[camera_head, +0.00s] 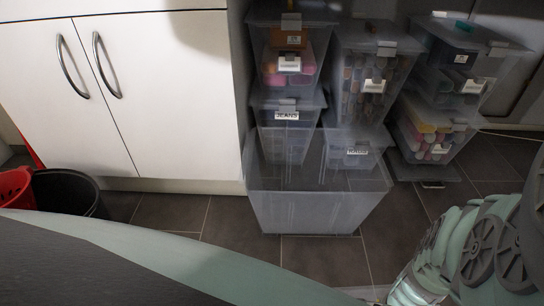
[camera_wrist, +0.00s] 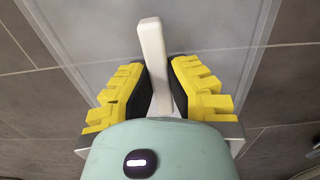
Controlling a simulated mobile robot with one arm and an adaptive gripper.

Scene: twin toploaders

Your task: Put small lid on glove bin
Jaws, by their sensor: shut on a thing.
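In the wrist view my gripper (camera_wrist: 155,82) has its yellow-backed, dark-padded fingers shut on an upright white handle (camera_wrist: 152,45). White plate edges show beside and below the fingers, and a pale translucent panel (camera_wrist: 95,40) lies behind them. I cannot tell how the handle, plate and panel join, or whether this is the small lid. In the head view an open, empty-looking translucent bin (camera_head: 305,212) stands on the floor in front of the stacked bins. The bin labels are mostly too small to read, so I cannot tell which is the glove bin. The fingers are hidden there.
Stacked translucent bins stand behind the open bin: one labelled JEANS (camera_head: 287,135), a filled middle one (camera_head: 365,85) and filled ones on the right (camera_head: 435,135). A white cabinet (camera_head: 150,110), black bucket (camera_head: 68,192) and red container (camera_head: 14,190) are left. Dark floor tiles (camera_head: 222,220) are clear.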

